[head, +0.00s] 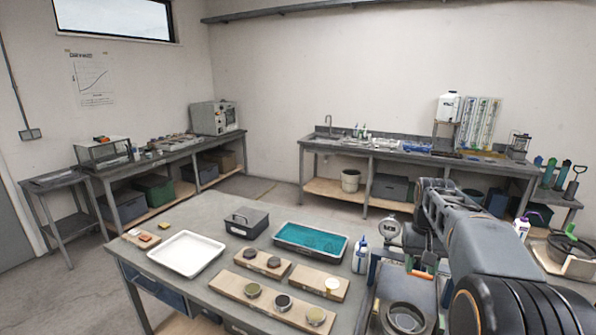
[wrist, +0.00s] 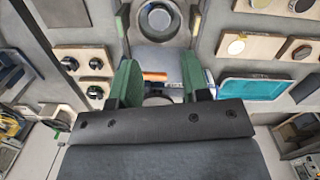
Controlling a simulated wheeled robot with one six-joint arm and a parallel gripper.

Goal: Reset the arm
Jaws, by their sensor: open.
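My arm (head: 490,240) reaches in from the right in the head view, over the right end of the table, bent and raised. Its gripper cannot be made out clearly there. In the wrist view my gripper (wrist: 160,75) shows two green fingers well apart, with nothing held between them. Below and beyond the fingers is a grey device with a round metal dish (wrist: 157,20) and an orange strip (wrist: 155,76). The same dish shows in the head view (head: 406,318). The gripper appears to be above this device.
Workbenches (head: 400,153) line the walls. Floor is free between them.

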